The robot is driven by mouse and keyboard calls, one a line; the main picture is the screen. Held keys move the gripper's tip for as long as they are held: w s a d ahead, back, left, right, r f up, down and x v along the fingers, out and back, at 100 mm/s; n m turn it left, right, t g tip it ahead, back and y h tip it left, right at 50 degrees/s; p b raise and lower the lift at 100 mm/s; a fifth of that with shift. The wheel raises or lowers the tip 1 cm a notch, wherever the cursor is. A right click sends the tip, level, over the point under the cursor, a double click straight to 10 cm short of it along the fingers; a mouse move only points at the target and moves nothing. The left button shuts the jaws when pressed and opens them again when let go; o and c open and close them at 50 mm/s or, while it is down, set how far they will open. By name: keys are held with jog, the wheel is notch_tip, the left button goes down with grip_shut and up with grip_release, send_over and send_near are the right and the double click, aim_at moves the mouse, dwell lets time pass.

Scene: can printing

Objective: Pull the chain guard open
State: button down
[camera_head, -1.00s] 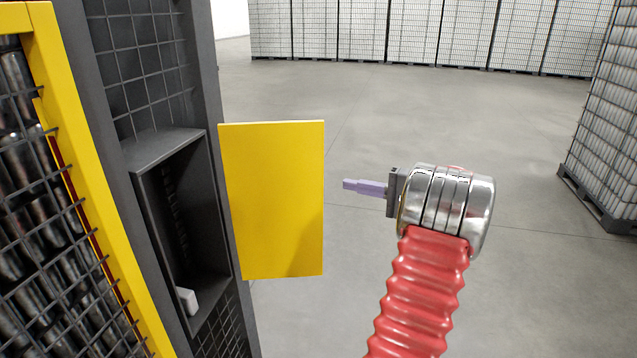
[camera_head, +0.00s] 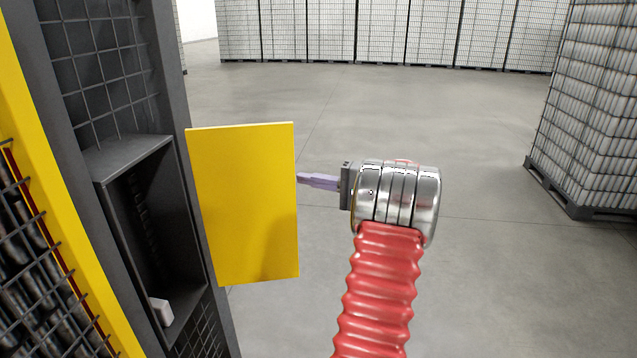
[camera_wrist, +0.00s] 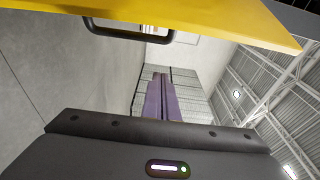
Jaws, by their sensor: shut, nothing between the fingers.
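The chain guard (camera_head: 243,205) is a flat yellow panel standing swung out from the dark recess (camera_head: 150,235) at its left, so the recess is uncovered. In the wrist view the guard (camera_wrist: 215,18) crosses the top, with a dark bar handle (camera_wrist: 128,33) on the face turned away from the head camera. My gripper (camera_head: 300,178) has slim purple fingers, shut and empty. Its tips are at the guard's right edge in the head view; I cannot tell whether they touch. In the wrist view the fingers (camera_wrist: 162,97) show apart from the handle.
A dark mesh cabinet with a yellow frame (camera_head: 60,215) stands at left. A small white block (camera_head: 161,312) lies in the recess bottom. Pallets of stacked cans stand along the back (camera_head: 380,32) and at right (camera_head: 590,110). The grey floor between is clear.

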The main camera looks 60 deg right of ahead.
aim_at(291, 184)
jog(key=shift+w+a, duration=0.45)
jog(key=shift+a, duration=0.3)
jog(key=shift+w+a, duration=0.45)
jog(key=shift+a, duration=0.25)
jog(key=shift+w+a, duration=0.45)
jog(key=shift+a, duration=0.3)
